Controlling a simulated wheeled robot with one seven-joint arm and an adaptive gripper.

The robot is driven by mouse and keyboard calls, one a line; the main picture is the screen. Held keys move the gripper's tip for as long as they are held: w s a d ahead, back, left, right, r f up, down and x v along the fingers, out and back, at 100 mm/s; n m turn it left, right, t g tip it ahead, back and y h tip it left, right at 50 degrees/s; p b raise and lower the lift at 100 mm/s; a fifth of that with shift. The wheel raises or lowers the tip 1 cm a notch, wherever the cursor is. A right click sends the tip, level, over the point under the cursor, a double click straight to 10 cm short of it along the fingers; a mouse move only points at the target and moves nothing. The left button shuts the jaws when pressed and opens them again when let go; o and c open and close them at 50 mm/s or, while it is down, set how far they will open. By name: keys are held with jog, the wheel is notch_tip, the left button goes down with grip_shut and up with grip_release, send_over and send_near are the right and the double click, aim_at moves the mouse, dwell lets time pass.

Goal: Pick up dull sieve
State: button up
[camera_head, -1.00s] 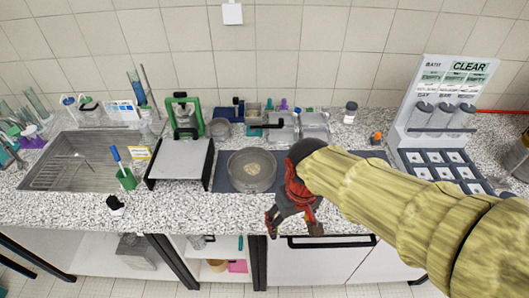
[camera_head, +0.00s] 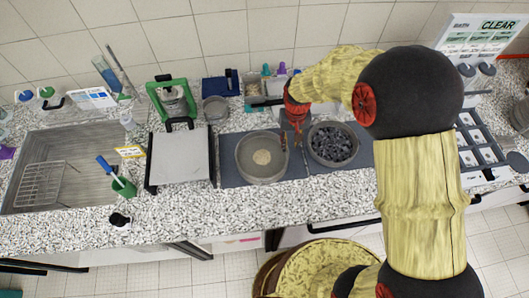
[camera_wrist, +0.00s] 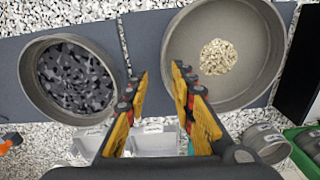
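Two large round grey sieves stand side by side on dark mats. One sieve (camera_head: 243,166) holds a small pile of pale grains and also shows at right in the wrist view (camera_wrist: 262,85). The other sieve (camera_head: 313,152) holds dark stones and shows at left in the wrist view (camera_wrist: 32,84). A smaller round metal vessel (camera_head: 216,109) stands behind, left of them; I cannot tell which one is the dull sieve. My gripper (camera_wrist: 160,72) is open and empty, above the gap between the two large sieves. In the head view my gripper (camera_head: 293,132) points down.
A flat grey plate (camera_head: 180,158) with dark side rails and a green press (camera_head: 172,98) are at left.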

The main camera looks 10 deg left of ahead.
aim_at(288, 151)
jog(key=shift+s+a+f, duration=0.1)
jog(key=shift+f, duration=1.45)
jog(key=shift+s+a+f, duration=0.1)
jog(key=shift+f, duration=1.45)
jog(key=shift+c, duration=1.1)
jog(key=c, duration=0.4)
grip_shut()
